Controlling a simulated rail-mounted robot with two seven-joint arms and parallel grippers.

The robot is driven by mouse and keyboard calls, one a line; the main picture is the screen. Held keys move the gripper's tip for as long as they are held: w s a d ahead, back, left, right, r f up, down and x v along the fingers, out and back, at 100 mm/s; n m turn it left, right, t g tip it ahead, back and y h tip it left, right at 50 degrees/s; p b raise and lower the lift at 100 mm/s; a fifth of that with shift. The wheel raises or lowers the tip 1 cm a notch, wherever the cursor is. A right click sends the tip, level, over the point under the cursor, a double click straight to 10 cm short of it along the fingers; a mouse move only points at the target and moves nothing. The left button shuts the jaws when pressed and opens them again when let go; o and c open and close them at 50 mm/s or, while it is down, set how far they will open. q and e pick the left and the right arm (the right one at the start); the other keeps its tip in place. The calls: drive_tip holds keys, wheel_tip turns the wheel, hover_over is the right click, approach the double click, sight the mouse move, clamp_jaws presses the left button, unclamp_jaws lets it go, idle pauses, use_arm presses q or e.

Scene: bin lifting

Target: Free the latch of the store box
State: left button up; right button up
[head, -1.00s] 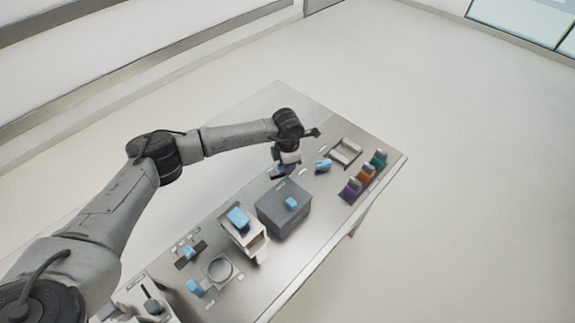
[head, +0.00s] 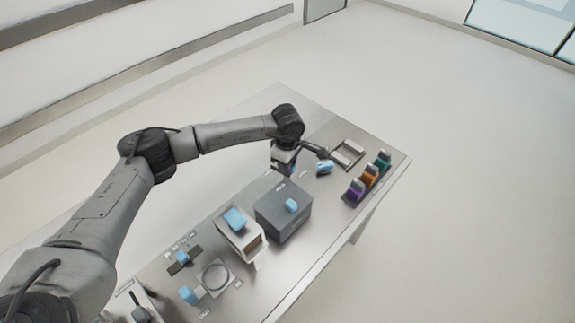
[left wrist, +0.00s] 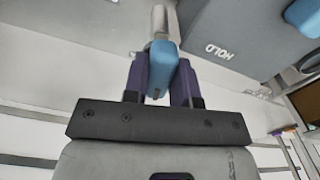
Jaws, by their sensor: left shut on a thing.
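My left gripper (head: 285,170) points down at the table just behind the dark grey box (head: 272,222). In the left wrist view the purple fingers of the gripper (left wrist: 164,80) are shut on a light blue handle (left wrist: 162,62) with a pale rod at its far end. The grey box has a light blue knob (head: 291,205) on top. In the head view the gripper mostly hides what it holds. I cannot tell whether the held handle is the latch. My right gripper is not in view.
A white box with a blue block (head: 235,218) stands left of the grey box. A blue piece (head: 324,167) lies near a silver frame (head: 347,153). Purple, orange (head: 369,174) and teal items stand at the right edge. The far table corner is bare.

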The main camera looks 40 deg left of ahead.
use_arm(q)
drive_tip(key=shift+r+m+b, duration=0.1)
drive_tip(key=shift+m+b, duration=0.2)
drive_tip(key=shift+m, duration=0.7)
drive_tip(key=shift+d+m, duration=0.1)
drive_tip(key=shift+m, duration=0.3)
drive_tip(key=o, duration=0.7)
drive_tip(key=shift+o, duration=1.1)
wheel_tip(320, 180, up, 14)
